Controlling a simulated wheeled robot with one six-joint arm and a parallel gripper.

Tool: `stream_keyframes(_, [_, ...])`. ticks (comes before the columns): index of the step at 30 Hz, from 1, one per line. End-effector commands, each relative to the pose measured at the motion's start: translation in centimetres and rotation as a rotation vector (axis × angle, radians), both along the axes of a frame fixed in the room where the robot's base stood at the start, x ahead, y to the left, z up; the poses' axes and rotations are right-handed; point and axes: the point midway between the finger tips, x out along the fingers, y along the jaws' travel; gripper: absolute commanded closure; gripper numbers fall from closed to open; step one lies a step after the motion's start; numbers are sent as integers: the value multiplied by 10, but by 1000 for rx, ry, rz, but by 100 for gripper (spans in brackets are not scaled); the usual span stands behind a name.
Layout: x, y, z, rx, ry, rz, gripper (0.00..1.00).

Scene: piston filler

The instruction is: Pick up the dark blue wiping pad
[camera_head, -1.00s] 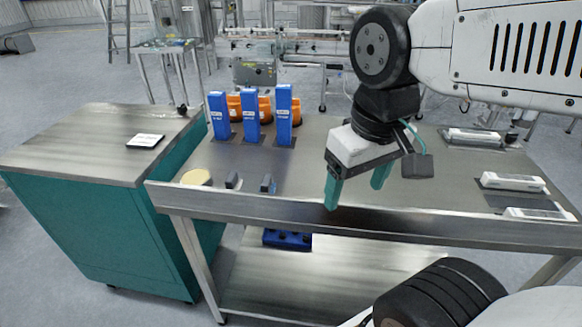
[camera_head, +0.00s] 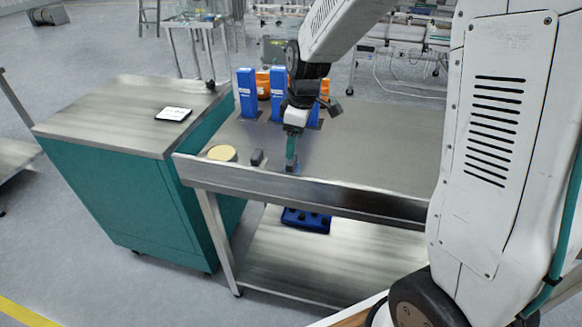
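The dark blue wiping pad (camera_head: 292,168) is a small block standing near the front edge of the steel table (camera_head: 372,150), right of a similar dark grey block (camera_head: 257,157). My gripper (camera_head: 291,157) points down over the dark blue pad, its teal fingers at the pad's top. The fingers overlap in this view, so I cannot tell whether they are apart or closed on the pad. The pad appears to be on the table still.
A round yellow-topped item (camera_head: 222,153) lies left of the blocks. Tall blue holders (camera_head: 249,93) with orange items behind stand at the back. A blue tray (camera_head: 306,220) sits on the lower shelf.

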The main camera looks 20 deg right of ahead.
Motion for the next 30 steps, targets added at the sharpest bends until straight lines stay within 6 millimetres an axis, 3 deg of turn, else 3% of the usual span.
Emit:
stream_keyframes(15, [4,8,-67,0,3,1,27])
stream_keyframes(24, [5,8,-73,0,0,1,27])
stream_keyframes(25, [5,8,-73,0,0,1,30])
stream_keyframes(29, [5,8,-73,0,0,1,66])
stream_keyframes(30, [5,8,-73,0,0,1,68])
